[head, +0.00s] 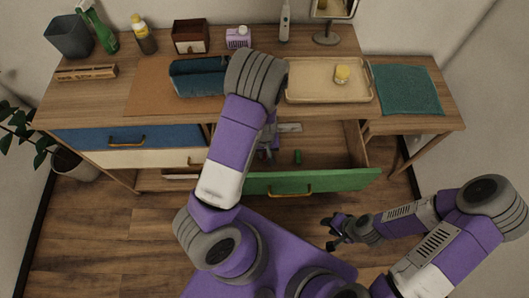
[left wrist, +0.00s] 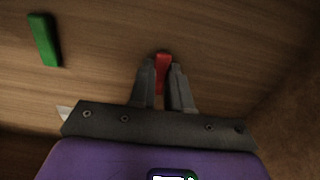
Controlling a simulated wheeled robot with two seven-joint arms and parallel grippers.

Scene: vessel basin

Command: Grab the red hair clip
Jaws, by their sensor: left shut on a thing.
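The red hair clip (left wrist: 161,72) is a small red bar between the fingers of my left gripper (left wrist: 166,80) in the left wrist view. The gripper is shut on it, over the wooden floor of the open drawer. In the head view my left gripper (head: 268,150) reaches down into the drawer, partly hidden by my own arm. A green clip-like piece (left wrist: 44,40) lies on the drawer floor, apart from the gripper; it also shows in the head view (head: 297,157). My right gripper (head: 331,233) is open and empty, in front of the drawer.
The open drawer has a green front (head: 330,181).

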